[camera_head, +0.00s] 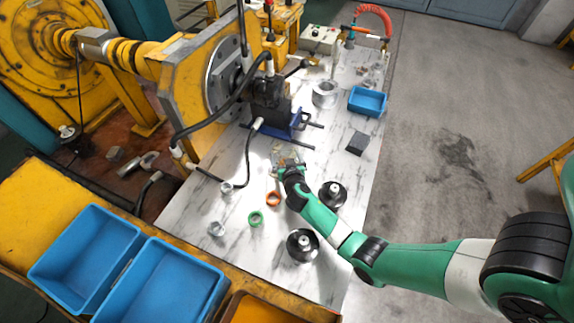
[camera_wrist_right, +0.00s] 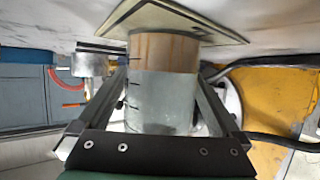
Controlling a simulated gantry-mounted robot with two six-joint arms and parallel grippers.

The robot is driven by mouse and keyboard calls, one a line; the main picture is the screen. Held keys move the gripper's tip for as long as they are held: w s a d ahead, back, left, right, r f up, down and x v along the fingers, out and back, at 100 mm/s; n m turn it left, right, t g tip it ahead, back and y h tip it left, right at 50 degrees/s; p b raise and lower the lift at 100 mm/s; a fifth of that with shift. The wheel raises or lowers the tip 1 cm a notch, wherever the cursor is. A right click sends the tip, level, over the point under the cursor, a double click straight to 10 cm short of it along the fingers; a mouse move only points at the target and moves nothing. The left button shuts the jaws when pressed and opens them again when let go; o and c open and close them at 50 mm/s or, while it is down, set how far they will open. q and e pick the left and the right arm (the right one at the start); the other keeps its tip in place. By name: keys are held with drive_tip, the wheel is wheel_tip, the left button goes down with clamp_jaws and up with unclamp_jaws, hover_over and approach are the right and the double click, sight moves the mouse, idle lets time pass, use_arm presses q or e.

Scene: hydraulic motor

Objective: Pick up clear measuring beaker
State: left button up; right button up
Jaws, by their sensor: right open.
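The clear measuring beaker (camera_wrist_right: 160,95) has dark graduation marks and fills the middle of the right wrist view. It stands at a square plate (camera_wrist_right: 190,15) on the marble top. My right gripper (camera_wrist_right: 164,78) is open, with one finger on each side of the beaker. I cannot tell whether either finger touches it. In the head view my right gripper (camera_head: 284,169) reaches the middle of the marble table, and the beaker (camera_head: 285,153) shows small and unclear at its tips. My left gripper is not in view.
The marble table (camera_head: 190,212) also bears an orange ring (camera_head: 273,198), a green ring (camera_head: 256,218) and two dark round parts with silver tops (camera_head: 303,243), (camera_head: 333,193). A hydraulic motor (camera_head: 268,98) with hoses stands behind. A small blue bin (camera_head: 367,102) sits at the right edge.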

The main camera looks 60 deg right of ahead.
sight(286, 148)
drive_tip(key=c, duration=1.4)
drive_tip(key=shift+r+p, duration=0.5)
drive_tip(key=shift+r, duration=0.1)
drive_tip(key=r+p, duration=0.2)
drive_tip(key=r, duration=0.1)
drive_tip(key=shift+s, duration=0.2)
drive_tip(key=s+r+p, duration=0.2)
drive_tip(key=r, duration=0.1)
drive_tip(key=s+r+p, duration=0.1)
drive_tip(key=shift+s+a+r+p, duration=0.2)
drive_tip(key=shift+a+p, duration=0.1)
drive_tip(key=shift+p, duration=0.05)
drive_tip(key=s+r+p, duration=0.1)
drive_tip(key=s, duration=0.2)
drive_tip(key=s+a+r+p, duration=0.1)
drive_tip(key=s+r, duration=0.1)
drive_tip(key=s, duration=0.1)
drive_tip(key=s+r+p, duration=0.1)
drive_tip(key=s+p, duration=0.1)
drive_tip(key=s, duration=0.2)
drive_tip(key=shift+a+r, duration=0.2)
drive_tip(key=shift+a, duration=0.05)
